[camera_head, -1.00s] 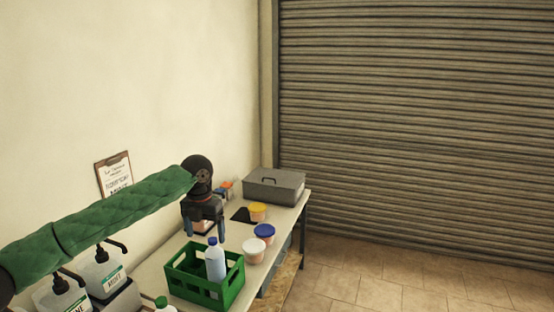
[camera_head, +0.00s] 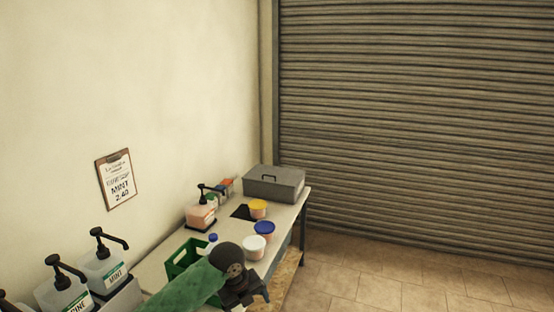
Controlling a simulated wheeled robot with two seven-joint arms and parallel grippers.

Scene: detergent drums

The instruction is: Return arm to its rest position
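My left arm, in a green quilted sleeve, comes up from the bottom edge of the head view. My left gripper (camera_head: 246,294) is low in the picture, in front of the near part of the table and the green crate. Only part of its fingers shows, and I cannot tell how far apart they are. No held object shows in it. The green crate (camera_head: 176,264) is partly hidden by the arm. A bottle's blue cap (camera_head: 213,238) shows above the crate. My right gripper is not in view.
The table (camera_head: 157,267) runs along the wall. Tubs with white (camera_head: 254,243), blue (camera_head: 264,229) and yellow (camera_head: 258,206) lids stand near its right edge. A grey box (camera_head: 274,184) is at the far end. Pump bottles (camera_head: 104,269) stand at left. The shutter side is open floor.

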